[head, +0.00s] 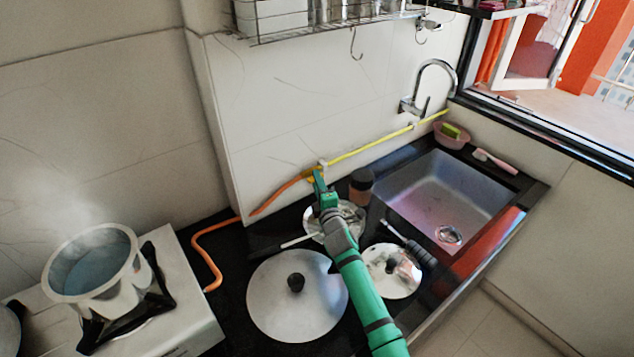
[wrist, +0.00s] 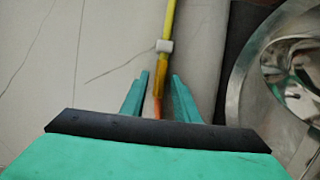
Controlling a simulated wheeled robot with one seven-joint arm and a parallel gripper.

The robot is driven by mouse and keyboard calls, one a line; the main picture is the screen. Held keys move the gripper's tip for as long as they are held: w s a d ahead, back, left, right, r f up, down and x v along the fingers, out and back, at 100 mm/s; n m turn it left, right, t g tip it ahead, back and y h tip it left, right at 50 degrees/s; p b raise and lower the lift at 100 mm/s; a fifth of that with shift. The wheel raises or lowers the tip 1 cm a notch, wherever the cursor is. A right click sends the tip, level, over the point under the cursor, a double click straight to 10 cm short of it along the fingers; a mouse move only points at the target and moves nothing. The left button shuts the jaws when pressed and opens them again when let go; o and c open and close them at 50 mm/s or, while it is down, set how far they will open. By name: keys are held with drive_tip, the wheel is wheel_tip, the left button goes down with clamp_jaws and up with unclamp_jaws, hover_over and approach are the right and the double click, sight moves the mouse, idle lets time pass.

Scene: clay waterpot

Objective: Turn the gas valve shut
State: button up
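The gas line runs along the wall as a yellow pipe (head: 375,144) and joins an orange hose (head: 275,197). The small yellow-orange valve (head: 309,175) sits at this joint; its handle is too small to make out. In the wrist view the valve (wrist: 160,72) shows just below a white clip (wrist: 164,46). My gripper (head: 318,178) is at the joint, in front of the wall. Its two green fingers (wrist: 160,85) are apart, with the valve and hose end showing between them. I cannot tell whether either finger touches the valve.
A steaming pot (head: 92,270) stands on the stove (head: 190,290) at left. A large lid (head: 290,312), a smaller lid (head: 392,285) and a dark-topped jar (head: 361,185) crowd the counter around my arm. The sink (head: 445,185) is at right. A wire rack (head: 310,22) hangs above.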

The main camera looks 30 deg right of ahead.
drive_tip(key=shift+w+d, duration=0.1)
drive_tip(key=shift+w, duration=0.2)
clamp_jaws()
drive_tip(key=shift+m, duration=0.3)
drive_tip(key=m+g+y, duration=0.1)
drive_tip(key=m+y, duration=0.1)
drive_tip(key=m, duration=0.2)
drive_tip(key=m+g+y, duration=0.1)
drive_tip(key=m+y, duration=0.1)
drive_tip(key=m, duration=0.2)
drive_tip(key=m+g+y, duration=0.1)
drive_tip(key=m, duration=0.3)
drive_tip(key=shift+d+r+g+y, duration=0.2)
drive_tip(key=shift+r+g+y, duration=0.2)
drive_tip(key=shift+a+f, duration=0.1)
drive_tip(key=shift+f, duration=0.1)
idle(1.2)
